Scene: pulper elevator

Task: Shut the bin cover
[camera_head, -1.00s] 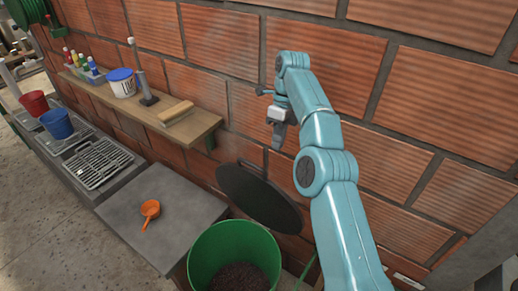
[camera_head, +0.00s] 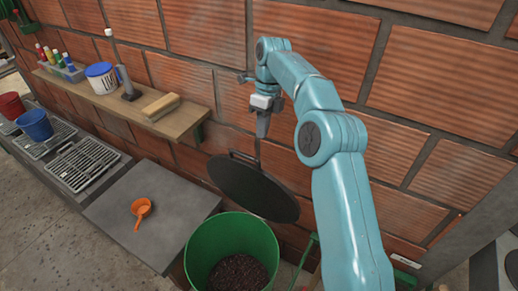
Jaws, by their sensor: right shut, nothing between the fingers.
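The green bin (camera_head: 203,236) stands at the bottom centre and is open, with dark brown grounds or beans inside. Its round black cover (camera_head: 250,188) stands tilted up behind the bin, near the brick wall, with a handle at its upper left edge. My right gripper (camera_head: 263,132) is shut and points down, just above the cover's upper edge. I cannot tell whether its tips touch the cover. My left gripper is not in view.
A grey counter (camera_head: 165,205) with an orange scoop (camera_head: 141,209) is left of the bin. A wooden shelf (camera_head: 185,117) on the wall holds a brush, a white tub with a blue lid and bottles. Red and blue buckets (camera_head: 35,124) stand far left.

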